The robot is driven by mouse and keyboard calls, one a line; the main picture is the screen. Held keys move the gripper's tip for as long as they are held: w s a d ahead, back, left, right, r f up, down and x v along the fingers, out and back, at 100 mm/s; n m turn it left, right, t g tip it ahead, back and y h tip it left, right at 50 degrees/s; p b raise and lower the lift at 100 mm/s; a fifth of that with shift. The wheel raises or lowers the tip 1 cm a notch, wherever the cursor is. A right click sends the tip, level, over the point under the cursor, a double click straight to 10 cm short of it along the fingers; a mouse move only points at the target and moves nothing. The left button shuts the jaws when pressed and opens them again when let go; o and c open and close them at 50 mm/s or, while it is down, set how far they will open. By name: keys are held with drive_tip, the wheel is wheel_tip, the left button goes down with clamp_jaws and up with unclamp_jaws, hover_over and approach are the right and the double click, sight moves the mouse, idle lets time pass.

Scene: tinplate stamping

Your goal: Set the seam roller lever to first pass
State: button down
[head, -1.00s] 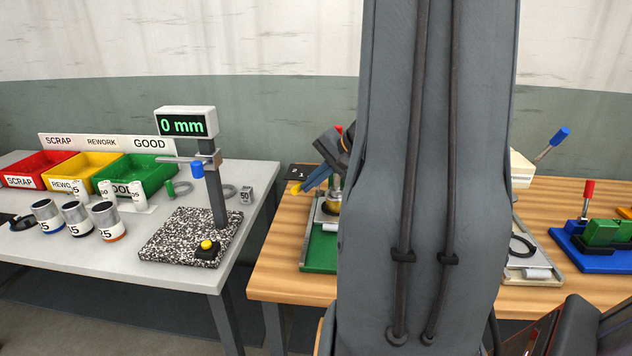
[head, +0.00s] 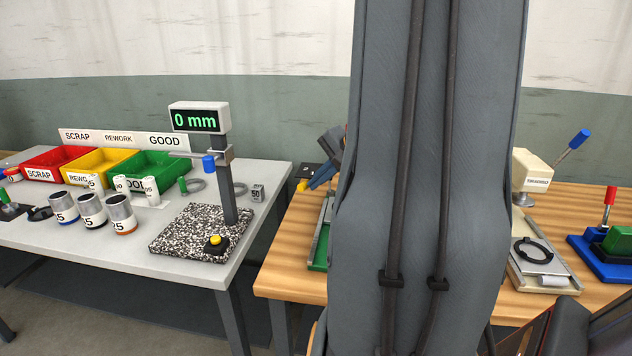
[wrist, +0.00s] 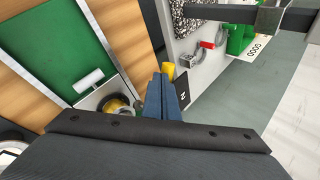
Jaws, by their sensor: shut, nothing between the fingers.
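My gripper (head: 311,184) is shut and empty at the left end of the wooden bench. In the wrist view its blue fingers (wrist: 162,82) are together, with their tips close beside a yellow handle-like part (wrist: 168,69); I cannot tell if they touch. The yellow part (head: 302,185) also shows in the head view, by a black plate (head: 305,170). In the wrist view the black plate (wrist: 182,92) bears a white mark. This looks like the seam roller's lever and scale. The green-panelled fixture (wrist: 70,55) beside it has a brass-coloured round part (wrist: 116,106). My arm hides most of it in the head view.
A beige machine (head: 531,170) with a blue-knobbed lever (head: 580,139) stands right of my arm. A blue-based fixture (head: 590,255) with a red-handled lever (head: 609,196) is farther right. The grey table (head: 110,233) at left holds bins, cans and a gauge (head: 226,190).

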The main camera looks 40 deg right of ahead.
drive_tip(key=s+f+v, duration=0.1)
drive_tip(key=v, duration=1.2)
drive_tip(key=shift+s+d+f+b, duration=0.2)
drive_tip(key=shift+s+f+b, duration=0.05)
drive_tip(key=shift+s+b, duration=0.15)
drive_tip(key=a+f+n+g, duration=0.2)
drive_tip(key=a+f+n, duration=0.3)
drive_tip(key=a, duration=0.6)
drive_tip(key=a+f+n+g, duration=0.3)
drive_tip(key=a+f+n, duration=0.3)
drive_tip(key=a, duration=0.5)
drive_tip(key=w+a+f+n+g, duration=0.1)
drive_tip(key=a+f+n, duration=0.4)
drive_tip(key=a, duration=0.6)
drive_tip(key=shift+f+n+g+h, duration=0.4)
drive_tip(key=shift+f+g, duration=0.4)
drive_tip(key=shift+f, duration=0.05)
drive_tip(key=shift+d, duration=0.1)
